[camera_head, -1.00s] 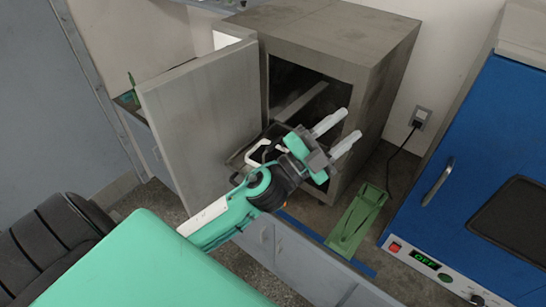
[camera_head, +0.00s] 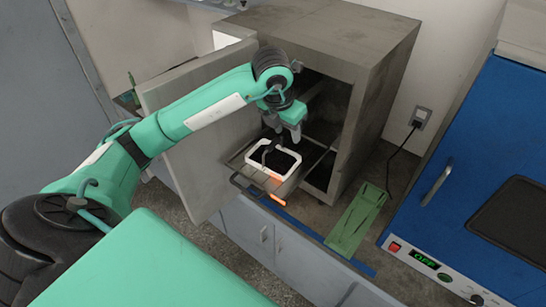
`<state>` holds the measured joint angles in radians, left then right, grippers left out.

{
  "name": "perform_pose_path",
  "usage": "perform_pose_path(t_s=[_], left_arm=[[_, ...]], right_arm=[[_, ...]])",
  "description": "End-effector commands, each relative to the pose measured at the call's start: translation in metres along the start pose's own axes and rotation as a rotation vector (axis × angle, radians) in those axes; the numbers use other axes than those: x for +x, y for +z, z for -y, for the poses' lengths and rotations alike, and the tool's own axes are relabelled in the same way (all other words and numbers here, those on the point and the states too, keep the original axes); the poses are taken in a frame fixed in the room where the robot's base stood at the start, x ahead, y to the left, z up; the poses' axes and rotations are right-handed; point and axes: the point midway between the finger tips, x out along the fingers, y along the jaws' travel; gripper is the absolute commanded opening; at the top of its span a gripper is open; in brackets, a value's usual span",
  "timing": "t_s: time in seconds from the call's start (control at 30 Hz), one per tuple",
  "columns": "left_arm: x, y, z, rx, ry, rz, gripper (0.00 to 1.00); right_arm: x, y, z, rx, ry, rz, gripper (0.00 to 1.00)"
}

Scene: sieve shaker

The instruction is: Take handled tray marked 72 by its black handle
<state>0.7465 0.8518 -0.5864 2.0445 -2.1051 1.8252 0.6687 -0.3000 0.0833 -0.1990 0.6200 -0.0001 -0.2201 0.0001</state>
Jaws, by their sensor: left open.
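A white-rimmed tray (camera_head: 290,172) with a dark inside sits on the pulled-out rack of the grey cabinet. A dark handle (camera_head: 267,152) arches over its left side. No number can be read on it at this size. My left gripper (camera_head: 286,130) points down, open, just above the back of the tray. It looks apart from the handle, though the exact gap is hard to judge. My right gripper is not in view.
The grey cabinet (camera_head: 335,40) stands with its door (camera_head: 165,130) swung open to the left, behind my left arm. The metal rack (camera_head: 240,165) juts out under the tray. A green stand (camera_head: 352,225) and a blue machine (camera_head: 450,140) are to the right.

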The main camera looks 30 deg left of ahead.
Motion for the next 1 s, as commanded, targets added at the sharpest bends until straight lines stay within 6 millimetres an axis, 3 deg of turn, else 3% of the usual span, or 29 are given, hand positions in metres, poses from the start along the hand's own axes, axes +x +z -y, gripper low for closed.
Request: perform_pose_path(t_s=[0.1, 0.23, 0.4, 0.6, 1.0], left_arm=[[-0.012, 0.001, -0.029, -0.043, 0.12, -0.018, 0.43], [-0.012, 0.001, -0.041, -0.065, 0.171, -0.029, 0.43], [0.016, -0.002, -0.047, -0.069, 0.178, -0.036, 0.43], [0.056, -0.004, -0.053, -0.068, 0.174, -0.032, 0.43], [0.086, -0.005, -0.06, -0.067, 0.173, -0.032, 0.43]], right_arm=[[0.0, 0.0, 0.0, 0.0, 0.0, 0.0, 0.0], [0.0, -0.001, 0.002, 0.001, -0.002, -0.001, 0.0], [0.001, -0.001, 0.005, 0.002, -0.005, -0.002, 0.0], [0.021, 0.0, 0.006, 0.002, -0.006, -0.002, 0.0], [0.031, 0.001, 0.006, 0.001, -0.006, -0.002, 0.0]])
